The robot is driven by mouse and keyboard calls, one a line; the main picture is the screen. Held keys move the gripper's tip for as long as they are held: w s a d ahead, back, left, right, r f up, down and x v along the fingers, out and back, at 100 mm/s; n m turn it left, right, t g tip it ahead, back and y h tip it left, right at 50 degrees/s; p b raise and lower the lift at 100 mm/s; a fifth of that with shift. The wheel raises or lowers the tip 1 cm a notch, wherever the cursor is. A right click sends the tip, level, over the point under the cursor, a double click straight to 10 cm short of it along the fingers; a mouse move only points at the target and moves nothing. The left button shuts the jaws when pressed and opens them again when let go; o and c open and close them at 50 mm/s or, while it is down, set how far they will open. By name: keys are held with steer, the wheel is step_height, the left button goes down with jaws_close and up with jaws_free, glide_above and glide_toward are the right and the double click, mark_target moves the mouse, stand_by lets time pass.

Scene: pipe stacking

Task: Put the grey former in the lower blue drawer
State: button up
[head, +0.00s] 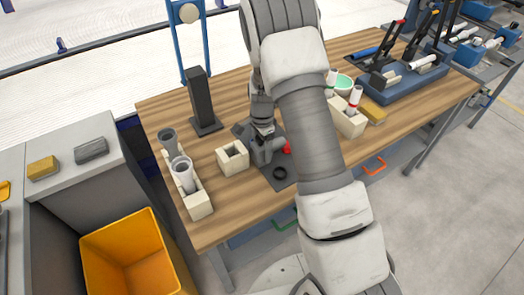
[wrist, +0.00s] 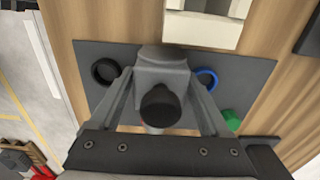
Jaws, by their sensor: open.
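A grey block with a round black knob, which looks like the grey former (wrist: 162,72), stands on the dark grey mat (wrist: 255,80) in the wrist view. My gripper (wrist: 160,88) is open, with one finger on each side of the block; I cannot tell whether they touch it. In the head view my gripper (head: 264,150) is low over the mat, and my arm hides part of it. Below the tabletop are a green handle (head: 286,224) and an orange handle (head: 375,166) on bluish fronts. I cannot tell which front is the lower drawer.
A black ring (wrist: 105,71) and a blue ring (wrist: 207,77) lie beside the block. A cream holder (head: 232,158) and a dark upright post (head: 203,100) stand nearby. An orange bin (head: 128,250) and a counter with a dark grey block (head: 91,150) are at left.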

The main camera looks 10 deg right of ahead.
step_height(320, 180, down, 2)
steer(key=shift+f, duration=0.1)
jaws_close()
stand_by(0.5)
